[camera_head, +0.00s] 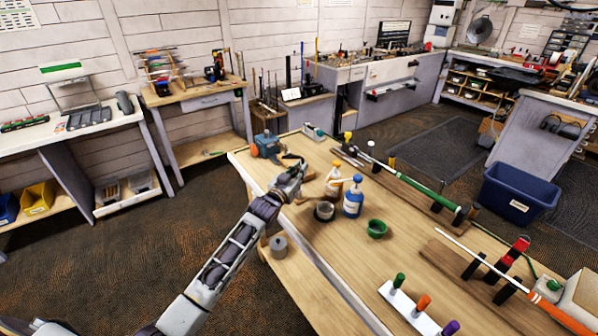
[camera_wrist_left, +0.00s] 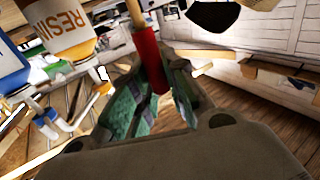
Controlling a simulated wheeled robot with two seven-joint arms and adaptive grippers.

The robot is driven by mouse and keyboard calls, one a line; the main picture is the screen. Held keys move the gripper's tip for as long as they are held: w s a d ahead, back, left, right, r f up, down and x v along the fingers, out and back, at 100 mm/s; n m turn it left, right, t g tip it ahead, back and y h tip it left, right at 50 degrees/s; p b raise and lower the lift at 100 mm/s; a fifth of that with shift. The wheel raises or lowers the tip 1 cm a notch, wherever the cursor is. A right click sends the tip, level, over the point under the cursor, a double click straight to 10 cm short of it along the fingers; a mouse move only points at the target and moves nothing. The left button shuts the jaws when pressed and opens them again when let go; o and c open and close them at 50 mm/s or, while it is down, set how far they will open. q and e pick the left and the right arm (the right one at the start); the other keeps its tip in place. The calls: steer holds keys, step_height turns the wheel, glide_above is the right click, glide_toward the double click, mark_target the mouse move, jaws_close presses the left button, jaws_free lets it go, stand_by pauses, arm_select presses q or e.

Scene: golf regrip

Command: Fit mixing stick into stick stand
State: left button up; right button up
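My left gripper (camera_head: 294,172) is above the left part of the wooden workbench (camera_head: 420,240). In the left wrist view, its green-padded fingers (camera_wrist_left: 158,85) close around the red end of a thin wooden stick (camera_wrist_left: 147,58), which appears to be the mixing stick. The stick's bare wood runs out of the top of that view. I cannot pick out the stick stand for certain. My right gripper is in neither view.
An orange-capped resin bottle (camera_head: 333,185), a blue-capped bottle (camera_head: 352,198), a dark grey cup (camera_head: 324,211) and a green cup (camera_head: 376,228) stand close to my left gripper. Golf clubs lie along the right, and a white rack (camera_head: 405,305) stands in front.

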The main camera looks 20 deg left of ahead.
arm_select(q)
steer(key=o, duration=0.5)
steer(key=shift+c, duration=0.2)
steer(key=shift+s, duration=0.15)
steer(key=s+a, duration=0.2)
steer(key=s, duration=0.9)
steer(key=shift+s+a, duration=0.15)
steer(key=shift+s, duration=0.1)
stand_by(1.4)
